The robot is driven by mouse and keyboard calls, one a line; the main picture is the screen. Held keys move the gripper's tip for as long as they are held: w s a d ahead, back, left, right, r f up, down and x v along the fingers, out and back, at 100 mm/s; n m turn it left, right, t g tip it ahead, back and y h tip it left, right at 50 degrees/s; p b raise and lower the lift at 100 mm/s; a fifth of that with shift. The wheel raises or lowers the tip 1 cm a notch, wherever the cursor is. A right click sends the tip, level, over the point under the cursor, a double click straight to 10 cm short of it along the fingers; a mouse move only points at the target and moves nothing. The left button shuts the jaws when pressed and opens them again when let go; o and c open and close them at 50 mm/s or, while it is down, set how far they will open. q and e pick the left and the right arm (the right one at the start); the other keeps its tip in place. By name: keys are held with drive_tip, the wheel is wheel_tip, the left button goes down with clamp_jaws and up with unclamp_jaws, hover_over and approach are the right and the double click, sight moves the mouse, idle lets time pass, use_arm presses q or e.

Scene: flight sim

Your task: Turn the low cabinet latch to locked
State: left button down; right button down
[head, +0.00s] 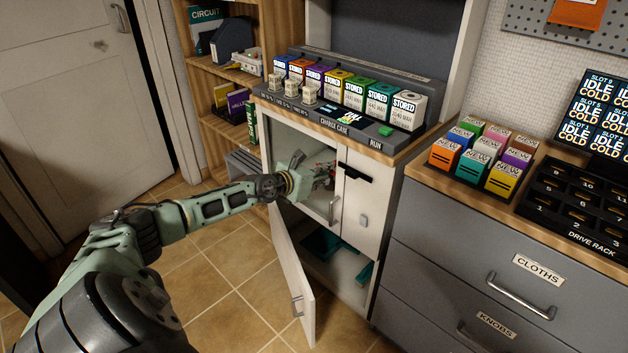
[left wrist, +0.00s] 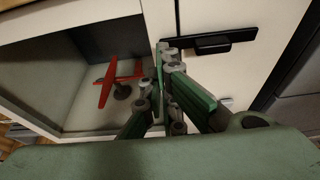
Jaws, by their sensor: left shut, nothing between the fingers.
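The white cabinet (head: 352,225) stands under the charge case. A black horizontal latch bar (head: 355,172) sits on its front, right of the upper compartment; the bar also shows in the left wrist view (left wrist: 222,42). A small grey piece (head: 364,220) is lower on the same panel; I cannot tell its setting. The low cabinet door (head: 291,272) hangs open toward me. My right gripper is not in view.
A red toy plane (left wrist: 120,82) is inside the upper compartment. The charge case (head: 330,110) with several stored boxes sits on top. Grey drawers (head: 480,240) stand to the right. The open low door juts over the tiled floor (head: 215,270), which is otherwise clear.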

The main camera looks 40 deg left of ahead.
use_arm(q)
drive_tip(key=shift+s+a, duration=0.1)
drive_tip(key=shift+s, duration=2.45)
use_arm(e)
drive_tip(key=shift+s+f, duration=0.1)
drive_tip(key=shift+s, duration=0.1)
